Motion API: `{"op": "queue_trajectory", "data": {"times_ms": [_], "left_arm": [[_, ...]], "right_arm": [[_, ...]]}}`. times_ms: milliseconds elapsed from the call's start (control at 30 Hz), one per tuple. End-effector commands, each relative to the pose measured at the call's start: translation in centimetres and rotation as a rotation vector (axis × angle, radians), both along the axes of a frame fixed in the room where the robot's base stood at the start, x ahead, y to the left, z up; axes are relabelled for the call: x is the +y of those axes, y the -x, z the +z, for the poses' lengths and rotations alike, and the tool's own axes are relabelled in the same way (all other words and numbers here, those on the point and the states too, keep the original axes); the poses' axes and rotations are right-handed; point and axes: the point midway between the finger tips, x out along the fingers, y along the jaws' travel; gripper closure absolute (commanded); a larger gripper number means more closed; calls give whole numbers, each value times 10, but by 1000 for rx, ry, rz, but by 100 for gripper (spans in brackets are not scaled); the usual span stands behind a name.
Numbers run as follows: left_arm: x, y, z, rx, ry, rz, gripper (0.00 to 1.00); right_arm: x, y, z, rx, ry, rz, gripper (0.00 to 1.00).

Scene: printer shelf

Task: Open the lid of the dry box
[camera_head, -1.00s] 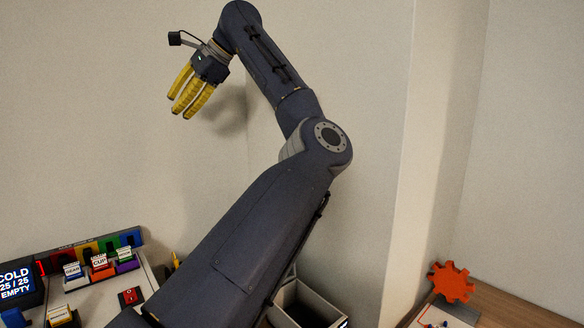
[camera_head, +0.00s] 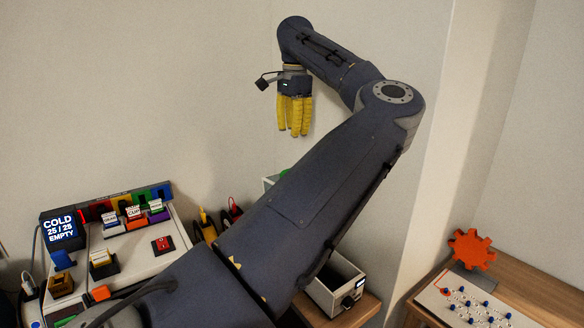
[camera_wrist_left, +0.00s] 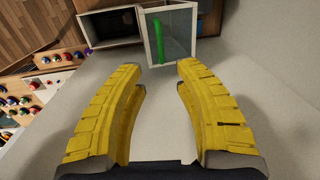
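The dry box (camera_head: 322,297) is a pale box with a dark, open interior, partly hidden behind my left arm in the head view. Its open top also shows in the left wrist view (camera_wrist_left: 142,22). Beside that opening, a light-framed panel with a clear pane, which looks like the lid (camera_wrist_left: 191,28), stands swung away from it. A green bar, likely its handle (camera_wrist_left: 157,38), runs along the panel. My left gripper (camera_head: 295,132) hangs high by the wall, yellow fingers down. In the wrist view its fingers (camera_wrist_left: 160,70) are apart and empty, clear of the lid. My right gripper is not seen.
A control console (camera_head: 140,255) with coloured tabs and a COLD display (camera_head: 60,230) stands at left. A board with blue pegs (camera_head: 475,305) and an orange gear (camera_head: 471,250) are at right on wood. The air around my left gripper is free.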

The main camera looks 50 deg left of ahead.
Motion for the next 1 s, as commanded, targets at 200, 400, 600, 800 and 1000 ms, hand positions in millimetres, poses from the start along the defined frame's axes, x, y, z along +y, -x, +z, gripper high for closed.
{"op": "queue_trajectory", "data": {"times_ms": [200, 400, 600, 800, 1000], "left_arm": [[2, 0, -41, 3, -1, 1, 68], [4, 0, -75, 2, -1, 0, 68], [6, 0, -102, 2, -1, 0, 68], [7, -1, -116, 0, -1, 0, 68], [7, 0, -121, 0, -2, 0, 68]], "right_arm": [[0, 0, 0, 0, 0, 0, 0], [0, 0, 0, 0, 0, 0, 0], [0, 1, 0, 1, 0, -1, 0], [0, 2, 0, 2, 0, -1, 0], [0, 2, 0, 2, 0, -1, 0]]}}
